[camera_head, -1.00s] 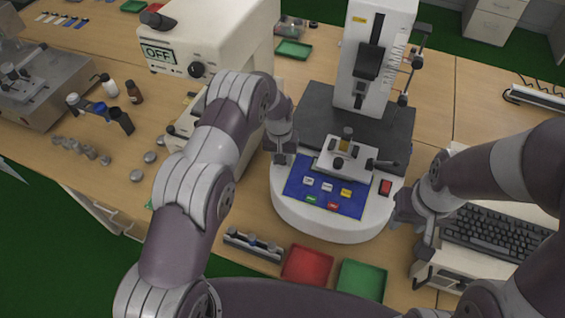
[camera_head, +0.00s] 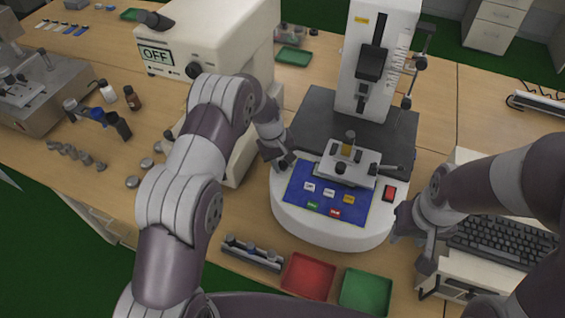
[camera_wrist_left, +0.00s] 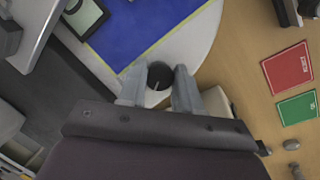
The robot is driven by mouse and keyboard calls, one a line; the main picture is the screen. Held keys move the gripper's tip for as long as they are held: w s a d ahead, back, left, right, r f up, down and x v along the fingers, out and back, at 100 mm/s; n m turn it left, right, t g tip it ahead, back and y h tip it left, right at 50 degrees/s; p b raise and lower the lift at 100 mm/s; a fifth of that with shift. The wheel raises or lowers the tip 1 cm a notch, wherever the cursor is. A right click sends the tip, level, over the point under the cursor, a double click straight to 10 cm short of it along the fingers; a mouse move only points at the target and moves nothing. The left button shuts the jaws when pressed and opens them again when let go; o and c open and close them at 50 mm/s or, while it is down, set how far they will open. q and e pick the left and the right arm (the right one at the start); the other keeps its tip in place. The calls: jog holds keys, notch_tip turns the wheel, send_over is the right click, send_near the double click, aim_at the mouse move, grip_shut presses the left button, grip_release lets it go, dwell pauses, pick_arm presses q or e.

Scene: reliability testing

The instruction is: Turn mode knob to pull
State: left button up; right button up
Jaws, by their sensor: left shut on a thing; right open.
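The mode knob (camera_wrist_left: 158,76) is a dark round knob with a pale line on it, on the white base (camera_wrist_left: 190,55) of the test machine, close to the blue panel's edge. My left gripper (camera_wrist_left: 158,84) is shut on it, one finger on each side. In the head view my left gripper (camera_head: 283,163) is at the left edge of the machine's base (camera_head: 335,232) and hides the knob. Any label for "pull" cannot be read. My right gripper (camera_head: 408,236) is open and empty, right of the base.
The blue panel (camera_head: 296,195) carries several small coloured labels. A red switch (camera_head: 389,193) is at its right. A red tray (camera_head: 308,275) and a green tray (camera_head: 366,291) lie in front. A cream instrument reading OFF (camera_head: 215,35) stands behind my left arm. A keyboard (camera_head: 500,240) is at right.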

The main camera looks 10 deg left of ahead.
aim_at(273, 171)
pick_arm(q)
jog(key=shift+w+r, duration=0.25)
jog(key=shift+w, duration=0.05)
jog(key=o, duration=0.8)
jog(key=shift+o, duration=1.2)
jog(key=shift+s, duration=0.1)
jog(key=shift+s+f, duration=0.1)
jog(key=shift+a+r, duration=0.1)
jog(key=shift+r, duration=0.25)
jog(key=b+v, duration=0.3)
jog(key=v, duration=0.9)
